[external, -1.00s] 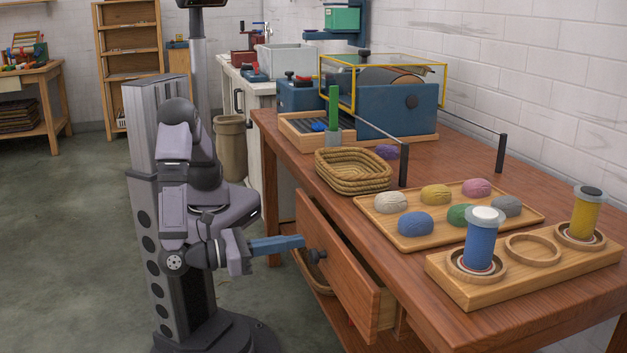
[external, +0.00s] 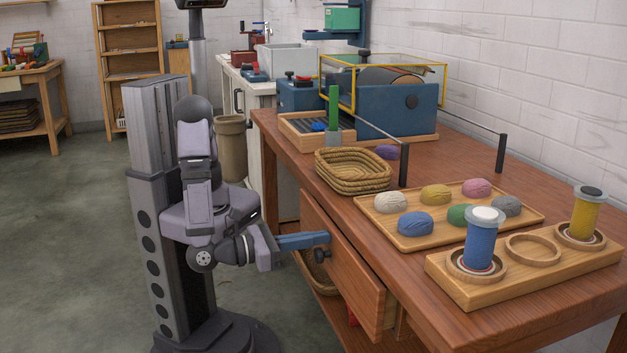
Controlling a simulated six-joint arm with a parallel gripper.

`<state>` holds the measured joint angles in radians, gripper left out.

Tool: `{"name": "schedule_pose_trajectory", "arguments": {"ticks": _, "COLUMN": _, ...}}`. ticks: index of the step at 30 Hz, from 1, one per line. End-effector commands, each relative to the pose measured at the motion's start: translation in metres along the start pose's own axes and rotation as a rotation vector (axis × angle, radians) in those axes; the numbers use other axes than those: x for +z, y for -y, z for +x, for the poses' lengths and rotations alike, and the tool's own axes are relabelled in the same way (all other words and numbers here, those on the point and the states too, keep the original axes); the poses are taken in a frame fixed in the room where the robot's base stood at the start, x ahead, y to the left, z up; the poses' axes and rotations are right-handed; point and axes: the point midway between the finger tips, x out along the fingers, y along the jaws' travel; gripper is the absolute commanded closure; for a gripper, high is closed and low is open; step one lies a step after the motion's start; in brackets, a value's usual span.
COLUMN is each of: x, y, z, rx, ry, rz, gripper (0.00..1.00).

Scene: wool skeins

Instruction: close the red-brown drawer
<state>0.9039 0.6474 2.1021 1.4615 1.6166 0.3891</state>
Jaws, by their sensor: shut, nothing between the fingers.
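The red-brown drawer (external: 347,275) is in the table's front, below the tabletop. It stands a little way out, and a narrow dark gap shows behind its front. A dark round knob (external: 321,256) sits on the drawer front. My gripper (external: 326,239) has blue fingers, shut with nothing between them. The fingertips are at the drawer front just above the knob and seem to touch it; exact contact is hard to tell.
On the tabletop (external: 290,148) are a woven basket (external: 352,172), a wooden tray (external: 411,243) of several wool skeins, and a spool holder (external: 506,291). Another basket (external: 318,273) stands on the shelf below.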

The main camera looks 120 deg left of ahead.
Motion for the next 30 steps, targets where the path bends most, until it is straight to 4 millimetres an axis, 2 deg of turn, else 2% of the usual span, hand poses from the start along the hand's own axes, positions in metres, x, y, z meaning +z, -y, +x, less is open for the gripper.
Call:
{"name": "schedule_pose_trajectory", "arguments": {"ticks": 3, "x": 0.003, "y": -0.001, "z": 0.022, "rx": 0.005, "ry": 0.0, "rz": 0.002, "gripper": 1.0}}
{"name": "schedule_pose_trajectory", "arguments": {"ticks": 6, "x": 0.002, "y": -0.001, "z": 0.033, "rx": 0.003, "ry": 0.0, "rz": 0.001, "gripper": 1.0}}
{"name": "schedule_pose_trajectory", "arguments": {"ticks": 17, "x": 0.002, "y": 0.0, "z": 0.037, "rx": 0.001, "ry": 0.003, "rz": -0.001, "gripper": 1.0}}
{"name": "schedule_pose_trajectory", "arguments": {"ticks": 23, "x": 0.003, "y": 0.0, "z": 0.03, "rx": -0.001, "ry": 0.004, "rz": -0.001, "gripper": 1.0}}
{"name": "schedule_pose_trajectory", "arguments": {"ticks": 30, "x": 0.004, "y": 0.001, "z": -0.003, "rx": -0.008, "ry": 0.004, "rz": 0.001, "gripper": 1.0}}
